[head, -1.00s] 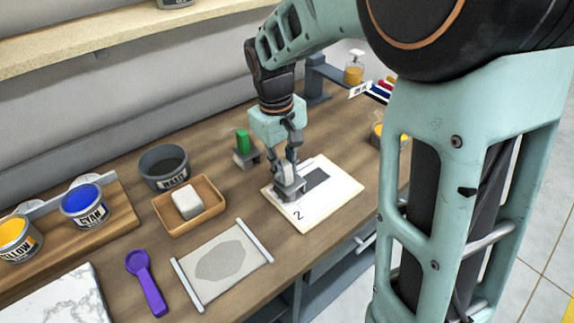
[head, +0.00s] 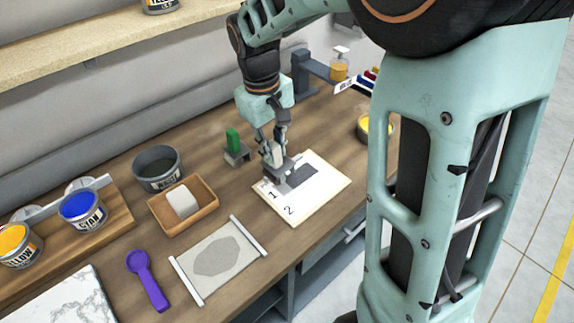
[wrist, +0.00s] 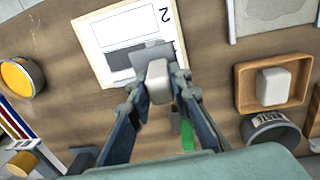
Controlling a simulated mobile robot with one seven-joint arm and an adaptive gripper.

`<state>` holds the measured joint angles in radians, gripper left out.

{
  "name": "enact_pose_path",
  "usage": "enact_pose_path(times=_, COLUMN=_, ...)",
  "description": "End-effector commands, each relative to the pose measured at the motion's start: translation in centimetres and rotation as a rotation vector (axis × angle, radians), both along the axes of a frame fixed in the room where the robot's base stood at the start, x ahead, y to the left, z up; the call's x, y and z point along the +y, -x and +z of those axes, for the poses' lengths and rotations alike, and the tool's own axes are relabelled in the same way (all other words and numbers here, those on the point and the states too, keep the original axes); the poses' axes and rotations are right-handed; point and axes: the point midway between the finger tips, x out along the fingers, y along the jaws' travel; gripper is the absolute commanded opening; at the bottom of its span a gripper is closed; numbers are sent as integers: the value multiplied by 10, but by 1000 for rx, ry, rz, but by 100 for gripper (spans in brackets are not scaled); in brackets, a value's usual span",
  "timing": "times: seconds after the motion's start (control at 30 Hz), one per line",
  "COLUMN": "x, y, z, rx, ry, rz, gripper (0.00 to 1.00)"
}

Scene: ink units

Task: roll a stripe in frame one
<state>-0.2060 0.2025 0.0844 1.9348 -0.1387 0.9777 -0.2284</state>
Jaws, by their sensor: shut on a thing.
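A white board (head: 318,198) marked 1 and 2 lies on the bench; it shows upside down in the wrist view (wrist: 98,32). A dark grey stripe (head: 312,177) lies in frame one, beside the number 1, and shows in the wrist view (wrist: 122,60). My gripper (head: 273,144) is shut on the white handle (wrist: 158,82) of a grey roller tool. The tool's grey head (head: 275,173) is at the board's back-left edge, near the stripe's left end. I cannot tell whether it touches the board.
A green block (head: 233,138) in a grey holder stands behind the board. A wooden tray (head: 205,211) with a white block, a waste tub (head: 158,170) and a grey sheet (head: 230,275) are to the left. A yellow tub (head: 366,134) stands to the right.

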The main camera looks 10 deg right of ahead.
Motion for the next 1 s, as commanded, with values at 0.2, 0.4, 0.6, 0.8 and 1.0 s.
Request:
enact_pose_path(times=0.2, x=0, y=0, z=0, rx=-1, ry=-1, rz=0, gripper=0)
enact_pose_path(times=0.4, x=0, y=0, z=-8, rx=-1, ry=0, rz=0, gripper=0)
enact_pose_path(times=0.6, x=0, y=0, z=-25, rx=-1, ry=2, rz=0, gripper=0)
enact_pose_path(times=0.8, x=0, y=1, z=-43, rx=-3, ry=3, rz=0, gripper=0)
enact_pose_path(times=1.0, x=0, y=0, z=-47, rx=-4, ry=3, rz=0, gripper=0)
